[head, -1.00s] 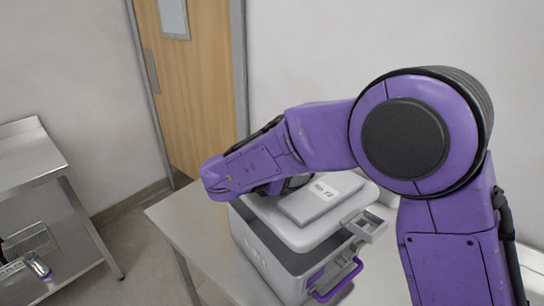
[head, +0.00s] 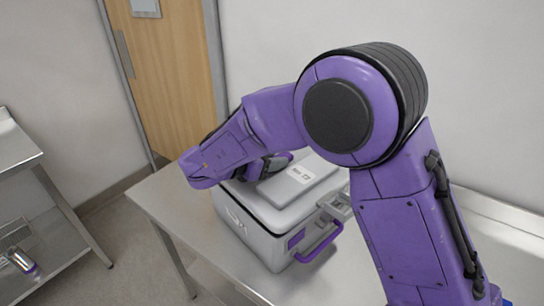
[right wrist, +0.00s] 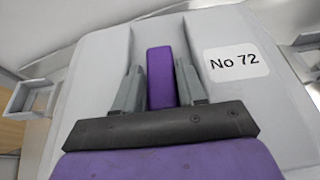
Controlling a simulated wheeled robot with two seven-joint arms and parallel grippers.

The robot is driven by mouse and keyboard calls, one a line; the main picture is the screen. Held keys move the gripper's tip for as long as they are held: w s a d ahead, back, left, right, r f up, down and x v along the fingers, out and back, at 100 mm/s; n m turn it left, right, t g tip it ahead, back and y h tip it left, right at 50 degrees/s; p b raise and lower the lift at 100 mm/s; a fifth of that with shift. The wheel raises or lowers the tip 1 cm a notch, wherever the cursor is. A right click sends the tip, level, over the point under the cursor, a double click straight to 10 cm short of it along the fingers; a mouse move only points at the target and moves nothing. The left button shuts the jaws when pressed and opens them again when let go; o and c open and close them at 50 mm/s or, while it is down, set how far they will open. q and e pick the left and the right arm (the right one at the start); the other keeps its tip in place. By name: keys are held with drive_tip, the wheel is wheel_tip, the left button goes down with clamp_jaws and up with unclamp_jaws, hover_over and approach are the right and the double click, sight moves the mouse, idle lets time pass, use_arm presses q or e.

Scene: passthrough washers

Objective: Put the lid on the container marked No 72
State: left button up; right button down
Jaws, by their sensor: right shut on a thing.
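The light grey lid (head: 300,182) has a raised middle and a white label (right wrist: 238,62) reading "No 72". It lies level over the grey container (head: 262,240), on its rim or very close to it; a thin dark line shows between them. My right gripper (head: 265,168) reaches over the lid from the right. In the right wrist view its two grey fingers (right wrist: 160,88) are shut on the lid's upright purple handle (right wrist: 160,65). The container's front has a purple carrying handle (head: 322,246). Its inside is hidden. My left gripper is not in view.
The container stands on a steel table (head: 165,205) with free room at left and in front. A grey latch (head: 335,205) sticks out at its side. A lower steel bench (head: 15,150) at left holds a small metal can (head: 22,262). A wooden door (head: 165,75) stands behind.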

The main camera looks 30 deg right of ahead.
drive_tip(key=shift+s+r, duration=0.2)
drive_tip(key=shift+w+f, duration=0.25)
drive_tip(key=shift+w, duration=0.15)
drive_tip(key=shift+s+a+r, duration=0.15)
drive_tip(key=shift+s, duration=0.15)
drive_tip(key=shift+a+r, duration=0.1)
drive_tip(key=shift+a, duration=0.15)
drive_tip(key=shift+s, duration=0.1)
drive_tip(key=shift+b, duration=0.35)
drive_tip(key=shift+f+b, duration=0.9)
drive_tip(key=shift+f+b, duration=0.75)
drive_tip(key=shift+b, duration=0.2)
idle(0.6)
